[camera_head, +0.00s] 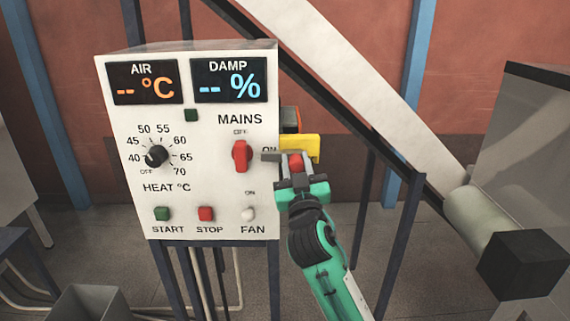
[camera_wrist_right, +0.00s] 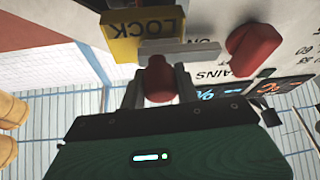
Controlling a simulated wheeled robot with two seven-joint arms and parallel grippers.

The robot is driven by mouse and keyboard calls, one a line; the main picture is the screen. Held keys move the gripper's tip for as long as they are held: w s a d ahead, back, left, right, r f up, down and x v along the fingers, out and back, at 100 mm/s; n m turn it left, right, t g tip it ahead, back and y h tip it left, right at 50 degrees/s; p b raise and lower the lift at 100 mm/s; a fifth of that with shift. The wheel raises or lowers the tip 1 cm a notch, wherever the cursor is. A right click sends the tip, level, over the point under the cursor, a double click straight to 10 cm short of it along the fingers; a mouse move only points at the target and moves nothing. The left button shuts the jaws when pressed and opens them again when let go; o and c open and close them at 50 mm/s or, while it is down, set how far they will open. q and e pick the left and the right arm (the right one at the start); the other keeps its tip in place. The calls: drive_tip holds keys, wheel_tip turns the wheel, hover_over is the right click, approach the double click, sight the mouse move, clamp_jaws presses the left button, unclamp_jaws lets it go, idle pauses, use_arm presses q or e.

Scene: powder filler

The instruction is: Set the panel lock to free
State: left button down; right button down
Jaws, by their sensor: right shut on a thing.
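The panel lock is a yellow block (camera_head: 300,143) at the right side of the white control panel (camera_head: 215,200). In the right wrist view the yellow block (camera_wrist_right: 112,38) carries the word LOCK, seen upside down. A grey bar (camera_wrist_right: 185,50) runs across in front of it toward the panel. A red knob (camera_wrist_right: 159,80) sits at the bar. My right gripper (camera_head: 296,165) is shut on this red knob, with one finger on each side of it. The fingers partly hide the knob in the head view. My left gripper is not in view.
The red MAINS switch (camera_head: 240,155) stands close to the left of my right gripper, its handle vertical. The panel also has a black heat dial (camera_head: 156,156), START, STOP and FAN buttons. A pale cylinder (camera_head: 478,217) lies at the right. Dark posts stand behind my right arm.

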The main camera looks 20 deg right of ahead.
drive_tip(key=shift+s+d, duration=0.1)
drive_tip(key=shift+d, duration=0.2)
drive_tip(key=c, duration=1.5)
unclamp_jaws()
drive_tip(key=o, duration=0.5)
drive_tip(key=shift+d, duration=0.2)
drive_tip(key=shift+s+a, duration=0.1)
drive_tip(key=shift+a, duration=0.05)
drive_tip(key=shift+s+f, duration=0.2)
drive_tip(key=shift+f, duration=0.05)
drive_tip(key=b+v, duration=0.5)
drive_tip(key=v, duration=0.8)
drive_tip(key=shift+s+b, duration=0.1)
drive_tip(key=shift+b, duration=0.2)
